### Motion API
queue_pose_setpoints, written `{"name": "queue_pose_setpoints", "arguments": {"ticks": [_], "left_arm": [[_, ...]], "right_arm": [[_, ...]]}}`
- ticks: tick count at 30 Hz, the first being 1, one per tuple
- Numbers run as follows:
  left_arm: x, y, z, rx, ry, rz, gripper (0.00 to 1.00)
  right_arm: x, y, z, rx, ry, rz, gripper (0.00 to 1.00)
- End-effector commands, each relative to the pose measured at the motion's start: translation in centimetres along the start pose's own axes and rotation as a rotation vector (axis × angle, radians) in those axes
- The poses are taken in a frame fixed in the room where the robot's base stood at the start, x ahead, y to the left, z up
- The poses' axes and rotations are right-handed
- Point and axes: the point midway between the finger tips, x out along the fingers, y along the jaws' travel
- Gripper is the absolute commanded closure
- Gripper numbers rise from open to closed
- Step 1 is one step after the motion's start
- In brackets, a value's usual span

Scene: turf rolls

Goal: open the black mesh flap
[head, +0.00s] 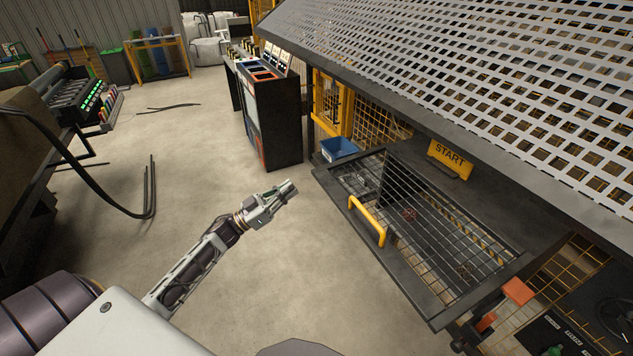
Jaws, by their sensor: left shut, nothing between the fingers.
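The black mesh flap (405,278) is a dark frame with thin bars, at the right of the head view, low on the front of the machine. A yellow bar handle (368,220) stands on its near left edge. Dark space and a few small reddish shapes show through the bars. I cannot tell for sure whether the flap lies fully closed. My left gripper (284,191) is shut and empty over the open floor, left of the handle and apart from it. My right gripper is not in view.
A sloping perforated metal hood (480,70) overhangs the flap. A yellow START sign (450,155) is beside it. A blue bin (338,149) and a dark cabinet (272,120) stand beyond. An orange block (517,291) is at the flap's lower right. The floor around my left gripper is clear.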

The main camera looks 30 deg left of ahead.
Motion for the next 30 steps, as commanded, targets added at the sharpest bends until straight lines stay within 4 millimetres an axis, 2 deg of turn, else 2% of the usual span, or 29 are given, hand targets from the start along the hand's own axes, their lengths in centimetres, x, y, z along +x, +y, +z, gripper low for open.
{"name": "queue_pose_setpoints", "arguments": {"ticks": [14,30], "left_arm": [[0.6,0.0,-0.1,0.003,0.000,0.000,1.00],[5.6,0.0,-0.2,0.003,0.002,0.000,1.00]], "right_arm": [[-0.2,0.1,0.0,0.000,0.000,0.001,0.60],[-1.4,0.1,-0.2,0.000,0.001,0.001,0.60]]}}
